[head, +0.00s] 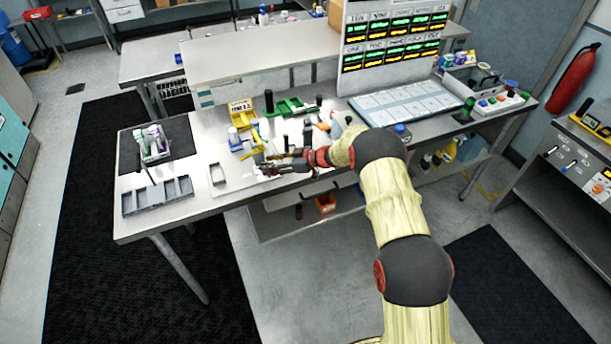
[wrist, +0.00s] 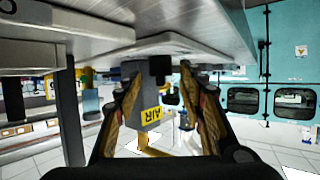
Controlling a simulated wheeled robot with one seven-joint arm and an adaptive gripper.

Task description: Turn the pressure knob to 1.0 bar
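In the wrist view, which looks upside down, a grey unit (wrist: 136,92) bears a yellow label reading AIR. A black knob-like part (wrist: 160,69) sits beside it, between my fingertips in the picture; I take it for the pressure knob. I see no readable pressure value or pointer. My gripper (wrist: 161,78) is open, with one finger on each side of the black part. I cannot tell whether either finger touches it. In the head view my gripper (head: 272,166) is low over the front of the workbench, and the knob cannot be made out there.
The workbench (head: 200,210) holds a grey divided tray (head: 157,195), a tube rack (head: 154,144), a yellow box (head: 240,112) and a green holder (head: 290,106). Several small bottles and tools crowd around my gripper. A display panel (head: 394,40) rises behind.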

